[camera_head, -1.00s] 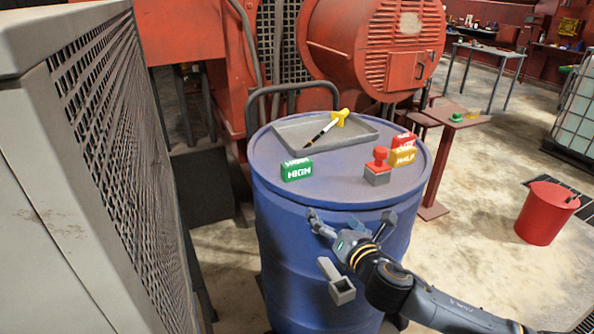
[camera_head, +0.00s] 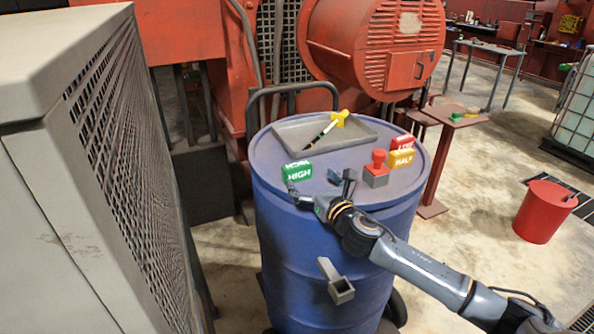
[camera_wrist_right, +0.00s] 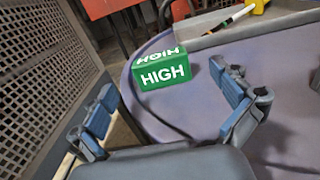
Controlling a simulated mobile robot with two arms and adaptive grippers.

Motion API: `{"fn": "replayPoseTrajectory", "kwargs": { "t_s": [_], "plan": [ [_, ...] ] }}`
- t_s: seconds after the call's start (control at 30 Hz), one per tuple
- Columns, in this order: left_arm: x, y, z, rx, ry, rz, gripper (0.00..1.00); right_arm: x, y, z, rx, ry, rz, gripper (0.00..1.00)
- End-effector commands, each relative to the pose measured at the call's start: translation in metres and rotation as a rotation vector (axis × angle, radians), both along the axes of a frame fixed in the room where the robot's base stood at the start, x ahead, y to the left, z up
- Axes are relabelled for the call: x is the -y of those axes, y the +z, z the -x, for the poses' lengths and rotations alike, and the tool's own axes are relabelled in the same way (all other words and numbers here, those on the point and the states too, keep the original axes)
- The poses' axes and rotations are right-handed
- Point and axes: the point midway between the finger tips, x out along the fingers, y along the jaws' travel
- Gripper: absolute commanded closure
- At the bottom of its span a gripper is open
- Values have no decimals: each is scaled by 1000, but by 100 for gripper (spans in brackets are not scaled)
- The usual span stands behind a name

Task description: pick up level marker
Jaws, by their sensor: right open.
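The level marker appears to be one of the lettered blocks on top of the blue drum (camera_head: 265,150). A green block marked HIGH (camera_head: 297,172) sits at the drum's left front edge. A yellow block marked HALF (camera_head: 401,158) and a red block (camera_head: 403,142) with unclear lettering sit together at the right. My right gripper (camera_head: 322,184) is open and empty at the drum's front edge, just in front of the green block. In the right wrist view the green block (camera_wrist_right: 164,73) lies ahead, between and beyond the two spread fingers (camera_wrist_right: 172,118). My left gripper is out of view.
A red-handled stamp (camera_head: 377,170) stands right of the gripper. A grey tray (camera_head: 352,147) behind holds a pen (camera_head: 322,134) and a yellow item (camera_head: 341,117). A grey louvred cabinet (camera_head: 60,200) fills the left. A red bucket (camera_head: 546,212) stands on the floor at right.

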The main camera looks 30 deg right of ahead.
Motion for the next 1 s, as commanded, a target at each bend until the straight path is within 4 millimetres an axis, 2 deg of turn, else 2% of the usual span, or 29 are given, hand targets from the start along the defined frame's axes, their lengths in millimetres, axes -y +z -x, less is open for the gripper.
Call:
{"fn": "replayPoseTrajectory", "kwargs": {
  "t_s": [0.2, 0.33, 0.67, 0.77, 0.93, 1.0],
  "plan": [
    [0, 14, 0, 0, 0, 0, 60, -3, 1, -28, 1, -2, -5, 0],
    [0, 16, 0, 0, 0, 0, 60, -2, 0, -43, 1, -2, -2, 0],
    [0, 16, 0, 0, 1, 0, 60, -2, -2, -49, 0, -1, -2, 0],
    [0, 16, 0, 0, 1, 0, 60, -2, -2, -49, 0, -1, -1, 16],
    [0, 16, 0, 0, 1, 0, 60, -2, -2, -49, 0, -1, -1, 51],
    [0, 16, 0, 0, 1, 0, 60, -2, -2, -49, 0, -1, -1, 53]
  ]
}}
